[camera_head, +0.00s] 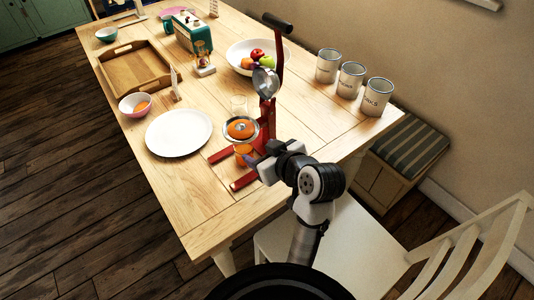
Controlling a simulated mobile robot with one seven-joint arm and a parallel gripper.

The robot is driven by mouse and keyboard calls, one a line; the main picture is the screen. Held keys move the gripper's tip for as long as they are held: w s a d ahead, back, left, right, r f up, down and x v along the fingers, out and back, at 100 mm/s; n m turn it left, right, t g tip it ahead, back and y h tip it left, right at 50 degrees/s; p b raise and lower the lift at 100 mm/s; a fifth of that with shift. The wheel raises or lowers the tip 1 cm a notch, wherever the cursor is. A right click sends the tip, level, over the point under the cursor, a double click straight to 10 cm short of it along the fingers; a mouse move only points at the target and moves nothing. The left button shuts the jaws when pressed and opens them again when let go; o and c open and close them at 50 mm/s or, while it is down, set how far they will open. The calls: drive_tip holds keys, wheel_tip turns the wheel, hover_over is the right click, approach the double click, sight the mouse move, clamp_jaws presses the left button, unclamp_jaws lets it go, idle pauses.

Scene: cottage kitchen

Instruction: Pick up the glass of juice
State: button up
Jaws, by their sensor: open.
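A small glass of orange juice (242,149) stands on the wooden table, close to the red base of the juicer. My gripper (252,161) is right beside the glass, coming from the lower right with its fingers toward it. The jaws are open. The fingers are small and dark in this view, so I cannot tell whether they reach around the glass or touch it.
The red lever juicer (278,60) stands just behind the glass. A dish with orange pieces (240,129) and a clear empty glass (239,105) are close by. A white plate (178,133) lies to the left. Three canisters (350,80) stand at right, and a chair (350,245) is in front.

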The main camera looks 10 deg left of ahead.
drive_tip(key=shift+g, duration=0.5)
drive_tip(key=w+a+f, duration=0.1)
drive_tip(key=f, duration=0.1)
drive_tip(key=w+f, duration=0.1)
drive_tip(key=f, duration=0.2)
drive_tip(key=w+a+f+p, duration=0.1)
drive_tip(key=f, duration=0.1)
drive_tip(key=shift+w+a+f, duration=0.15)
drive_tip(key=shift+w+a, duration=0.15)
drive_tip(key=shift+f+p+x, duration=0.2)
drive_tip(key=shift+p+x, duration=0.6)
drive_tip(key=shift+x, duration=1.85)
drive_tip(key=shift+s, duration=0.15)
drive_tip(key=c, duration=0.8)
drive_tip(key=shift+c, duration=0.4)
drive_tip(key=shift+r+p, duration=0.4)
drive_tip(key=shift+r, duration=0.05)
